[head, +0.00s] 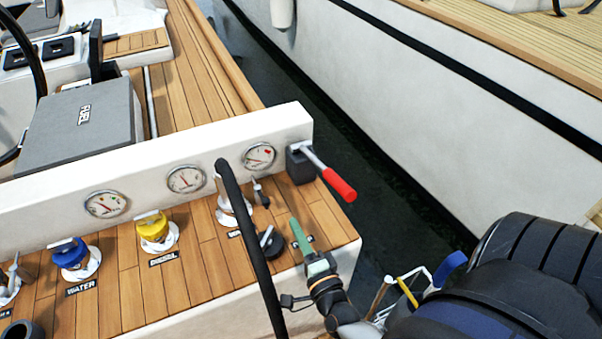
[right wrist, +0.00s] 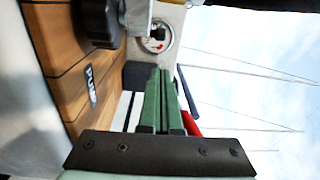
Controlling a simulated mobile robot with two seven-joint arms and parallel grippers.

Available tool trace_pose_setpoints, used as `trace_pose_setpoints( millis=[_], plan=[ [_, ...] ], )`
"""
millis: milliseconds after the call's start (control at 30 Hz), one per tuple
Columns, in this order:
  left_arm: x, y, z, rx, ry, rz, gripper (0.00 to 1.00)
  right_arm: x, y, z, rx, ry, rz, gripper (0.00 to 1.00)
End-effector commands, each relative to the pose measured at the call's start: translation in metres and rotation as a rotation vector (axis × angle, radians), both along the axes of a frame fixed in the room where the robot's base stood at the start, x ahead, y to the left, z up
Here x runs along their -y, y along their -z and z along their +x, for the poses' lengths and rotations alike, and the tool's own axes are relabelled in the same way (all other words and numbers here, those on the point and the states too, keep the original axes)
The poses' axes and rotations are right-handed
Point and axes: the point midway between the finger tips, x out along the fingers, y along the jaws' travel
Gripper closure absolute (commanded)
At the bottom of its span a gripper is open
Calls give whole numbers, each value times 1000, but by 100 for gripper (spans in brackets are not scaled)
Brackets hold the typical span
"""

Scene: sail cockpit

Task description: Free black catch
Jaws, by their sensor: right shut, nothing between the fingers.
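A black knob-like piece (head: 269,241), which looks like the catch, sits on the teak ledge beside a partly hidden label. A black knob also fills the top left of the right wrist view (right wrist: 101,22). I cannot tell whether its catch is fastened. My right gripper (head: 295,222) has green fingers, shut and empty, just right of the knob and above the ledge near its outer edge. In the right wrist view its fingers (right wrist: 162,75) lie together and point toward the white panel, apart from the knob. My left gripper is not in view.
A red-handled lever (head: 335,184) on a black block stands just beyond the right gripper. A yellow cap (head: 154,229) and a blue cap (head: 70,256) stand left along the ledge. A black wheel rim (head: 250,245) crosses the view. Dark water lies right of the ledge.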

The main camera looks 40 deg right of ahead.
Motion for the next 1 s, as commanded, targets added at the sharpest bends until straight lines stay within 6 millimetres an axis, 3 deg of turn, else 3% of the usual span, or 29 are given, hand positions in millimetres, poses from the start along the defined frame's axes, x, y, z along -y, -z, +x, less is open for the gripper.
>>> trace_pose_setpoints(
  millis=[100,300,867,1000],
  plan=[
    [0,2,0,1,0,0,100,-5,1,-16,-1,-2,0,100],
    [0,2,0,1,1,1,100,-8,0,-27,2,-2,0,100],
    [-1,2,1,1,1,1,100,-9,0,-27,1,-3,-1,100],
    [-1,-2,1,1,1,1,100,-22,2,-26,-58,-67,-91,100]
  ],
)
